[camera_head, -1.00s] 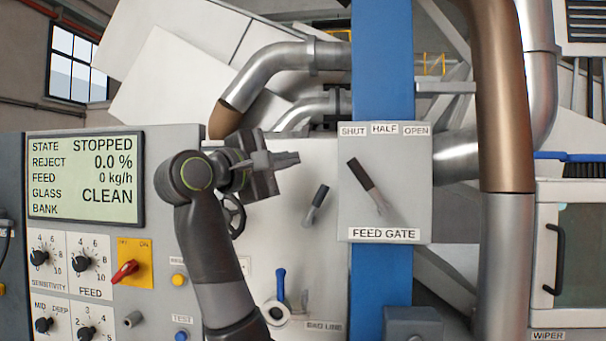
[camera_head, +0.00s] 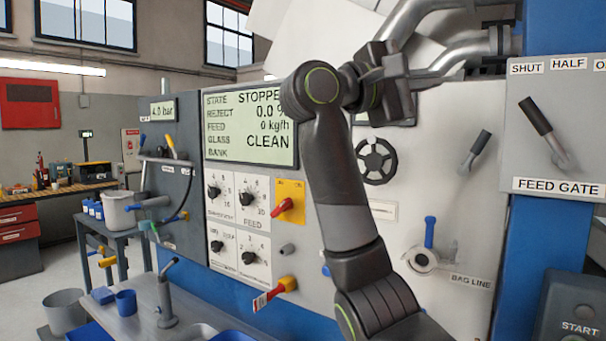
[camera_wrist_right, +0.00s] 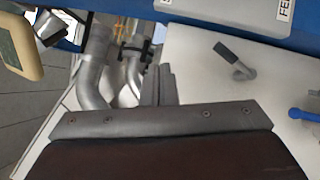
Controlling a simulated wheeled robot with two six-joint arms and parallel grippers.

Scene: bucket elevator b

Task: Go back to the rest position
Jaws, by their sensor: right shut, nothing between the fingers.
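My right arm rises from the bottom of the head view, in front of the machine's panel. My right gripper (camera_head: 440,76) is at its upper end, pointing right, shut and empty, in front of the pale machine face below the pipes. In the right wrist view the closed fingers (camera_wrist_right: 165,85) stand against the pale panel and pipes, with nothing between them. My left gripper is not in either view.
The feed gate box (camera_head: 555,125) with its tilted lever is at right. The display (camera_head: 250,150) reads STOPPED and CLEAN above several knobs and a red-handled switch (camera_head: 284,207). A handwheel (camera_head: 376,161) is behind my arm. A workbench (camera_head: 60,192) stands at far left.

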